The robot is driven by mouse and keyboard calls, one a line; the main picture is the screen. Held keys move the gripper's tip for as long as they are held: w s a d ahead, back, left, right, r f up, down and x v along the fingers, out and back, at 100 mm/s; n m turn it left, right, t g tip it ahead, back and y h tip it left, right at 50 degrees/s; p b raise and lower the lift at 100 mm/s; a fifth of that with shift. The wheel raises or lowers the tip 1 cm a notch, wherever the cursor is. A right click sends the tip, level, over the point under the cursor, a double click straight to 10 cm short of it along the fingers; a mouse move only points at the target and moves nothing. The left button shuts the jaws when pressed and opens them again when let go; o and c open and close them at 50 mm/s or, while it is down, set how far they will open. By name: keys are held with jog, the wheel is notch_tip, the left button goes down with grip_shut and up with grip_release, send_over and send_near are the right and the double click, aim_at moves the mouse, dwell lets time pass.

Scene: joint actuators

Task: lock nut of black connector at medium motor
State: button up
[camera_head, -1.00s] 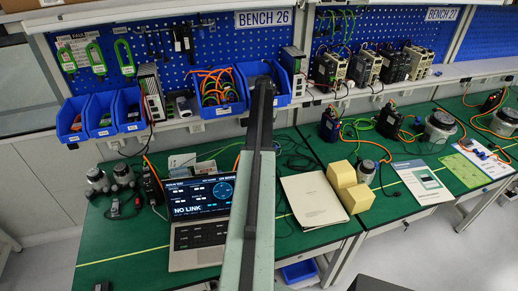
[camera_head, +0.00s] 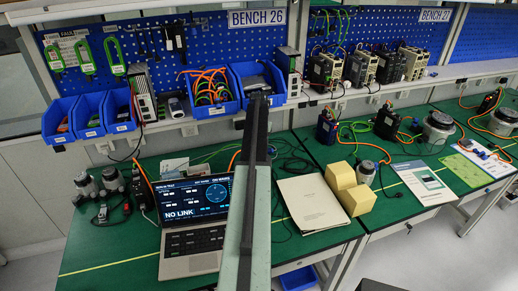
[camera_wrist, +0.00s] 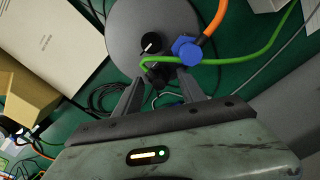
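In the wrist view a round grey motor (camera_wrist: 122,35) lies under my gripper (camera_wrist: 158,80). A black connector (camera_wrist: 150,66) with a green cable sits on its face, between and just beyond my fingertips. The two fingers are apart, and nothing is clearly gripped. The connector's lock nut is too small to make out. A black knob with a white mark (camera_wrist: 151,43) lies above the connector, and a blue connector (camera_wrist: 186,50) with an orange cable is to its right. In the head view a grey motor (camera_head: 365,172) stands beside the yellow boxes; the fingers cannot be made out there.
Yellow boxes (camera_head: 352,195) and a beige folder (camera_head: 312,203) lie near that motor; a folder (camera_wrist: 48,40) also shows in the wrist view. The laptop (camera_head: 195,222) shows "NO LINK". Blue bins (camera_head: 60,122) line the shelf. Loose cables cross the green bench.

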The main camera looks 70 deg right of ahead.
grip_shut()
jog(key=shift+m, duration=0.4)
jog(key=m, duration=0.5)
jog(key=shift+s+m, duration=0.1)
jog(key=shift+m, duration=0.3)
jog(key=m, duration=0.5)
jog(key=shift+s, duration=0.1)
jog(key=shift+m, duration=0.4)
jog(key=shift+o, duration=1)
grip_release()
